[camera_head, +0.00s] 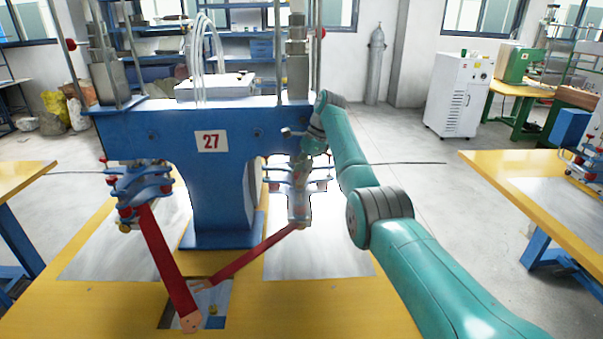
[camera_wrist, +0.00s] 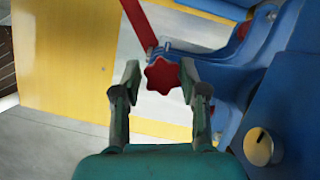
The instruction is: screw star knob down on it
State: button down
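The red star knob (camera_wrist: 162,76) shows in the wrist view on a thin metal stud at the edge of blue machine parts. Its face is unobstructed. My gripper (camera_wrist: 160,80) has its two dark fingers apart, one on each side of the knob, with narrow gaps at the tips. I cannot tell how deep the fingertips reach around it. In the head view my arm ends at the right welding head (camera_head: 299,190) of the blue machine marked 27 (camera_head: 195,120). There the fingers and this knob cannot be made out clearly.
Blue machine body lies close to my gripper's right in the wrist view, with a round brass-coloured part (camera_wrist: 260,147). A second yellow table (camera_head: 540,200) stands at the right, with open floor between.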

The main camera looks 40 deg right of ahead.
jog(key=shift+a+r, duration=0.15)
jog(key=shift+r, duration=0.35)
jog(key=shift+f, duration=0.1)
jog(key=shift+w+d+f+m+t+h, duration=0.15)
jog(key=shift+w+m, duration=0.05)
jog(key=shift+m, duration=0.25)
jog(key=shift+w+d+f+m+t+h, duration=0.1)
jog(key=shift+w+m+t+h, duration=0.1)
jog(key=shift+m, duration=0.25)
jog(key=m+t, duration=0.1)
jog(key=m, duration=0.2)
jog(key=shift+w+h, duration=0.1)
jog(key=shift+h, duration=0.15)
jog(key=m+t+h, duration=0.1)
jog(key=m, duration=0.3)
jog(key=shift+f+m, duration=0.1)
jog(key=shift+m, duration=0.3)
jog(key=m, duration=0.1)
jog(key=m+h, duration=0.2)
jog(key=m, duration=0.1)
jog(key=shift+s+d+f, duration=0.1)
jog(key=shift+s+f, duration=0.1)
jog(key=shift+f, duration=0.05)
jog(key=c, duration=0.8)
grip_release()
jog(key=shift+s, duration=0.1)
